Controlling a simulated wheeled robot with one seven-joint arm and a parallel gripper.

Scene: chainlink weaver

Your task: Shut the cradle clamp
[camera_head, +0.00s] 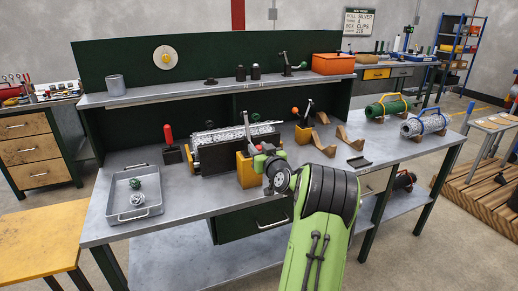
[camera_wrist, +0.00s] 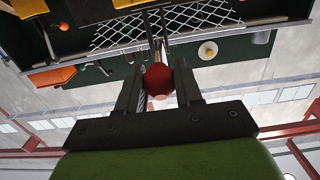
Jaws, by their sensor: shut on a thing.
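The cradle (camera_head: 222,158) is a dark trough on the workbench holding a silvery wire mesh (camera_head: 210,137), which also shows at the top of the wrist view (camera_wrist: 190,22). A yellow block (camera_head: 246,171) stands at the cradle's right end, with a thin metal lever (camera_head: 247,130) rising near it. My gripper (camera_head: 258,150) is at this end, low over the bench. In the wrist view my gripper (camera_wrist: 157,85) is shut on a red ball knob (camera_wrist: 158,78), with a rod visible beside it. My arm partly hides the clamp, so its jaw position cannot be told.
A grey tray (camera_head: 117,212) with two small coils is at left. A red-handled tool (camera_head: 168,135) stands left of the cradle. Another yellow block (camera_head: 303,134) with a lever and wooden supports (camera_head: 325,144) stand right. The bench's front strip is mostly clear.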

